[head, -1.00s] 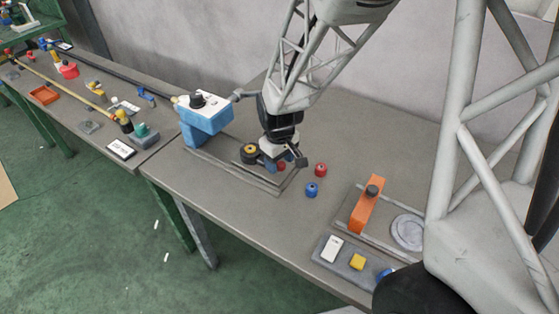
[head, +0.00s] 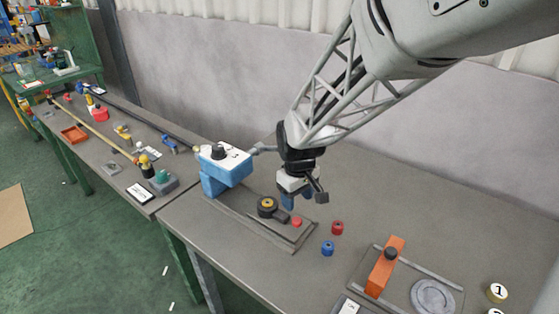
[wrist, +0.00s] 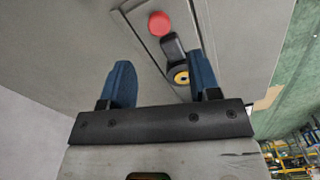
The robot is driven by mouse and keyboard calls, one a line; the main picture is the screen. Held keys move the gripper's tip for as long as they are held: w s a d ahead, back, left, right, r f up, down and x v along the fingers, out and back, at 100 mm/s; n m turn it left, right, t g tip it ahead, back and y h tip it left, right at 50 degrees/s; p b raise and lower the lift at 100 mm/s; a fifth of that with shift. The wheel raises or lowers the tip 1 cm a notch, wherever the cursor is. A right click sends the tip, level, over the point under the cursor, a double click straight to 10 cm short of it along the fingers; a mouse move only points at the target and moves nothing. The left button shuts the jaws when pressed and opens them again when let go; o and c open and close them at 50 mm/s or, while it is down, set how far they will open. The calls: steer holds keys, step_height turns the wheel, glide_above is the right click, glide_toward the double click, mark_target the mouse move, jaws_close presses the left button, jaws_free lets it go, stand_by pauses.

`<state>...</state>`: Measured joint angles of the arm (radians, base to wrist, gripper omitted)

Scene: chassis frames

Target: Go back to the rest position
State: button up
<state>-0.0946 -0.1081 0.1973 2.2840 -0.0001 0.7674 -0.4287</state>
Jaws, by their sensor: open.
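My gripper (head: 302,200) hangs above the grey table, near the rail fixture in the middle. In the wrist view my gripper (wrist: 160,82) has its two blue fingers spread wide, with nothing between them. Below it, a black part with a yellow-centred wheel (head: 267,206) and a red piece (head: 297,221) sit in the fixture, apart from the fingers. The same red piece (wrist: 159,23) and yellow-centred wheel (wrist: 181,77) show in the wrist view. No rest position is marked in view.
A blue and white machine (head: 225,168) stands left of the gripper. A red knob (head: 337,227) and a blue knob (head: 327,248) stand right of the fixture. An orange bracket (head: 385,268) is front right. The table's back right is clear.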

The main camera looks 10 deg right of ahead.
steer(key=shift+r, duration=0.1)
steer(key=shift+s+d+r, duration=0.15)
steer(key=shift+s+r, duration=0.25)
steer(key=shift+r, duration=0.05)
steer(key=s+d+r+m+t, duration=0.1)
steer(key=s+d+r+m, duration=0.1)
steer(key=s+r, duration=0.4)
steer(key=s+d+r+m+t, duration=0.1)
steer(key=s+d+r+m, duration=0.2)
steer(key=s, duration=1.1)
step_height(320, 180, up, 4)
steer(key=shift+s+f+m+t, duration=0.1)
steer(key=shift+s+m+t, duration=0.2)
steer(key=shift+m, duration=0.3)
stand_by(1.1)
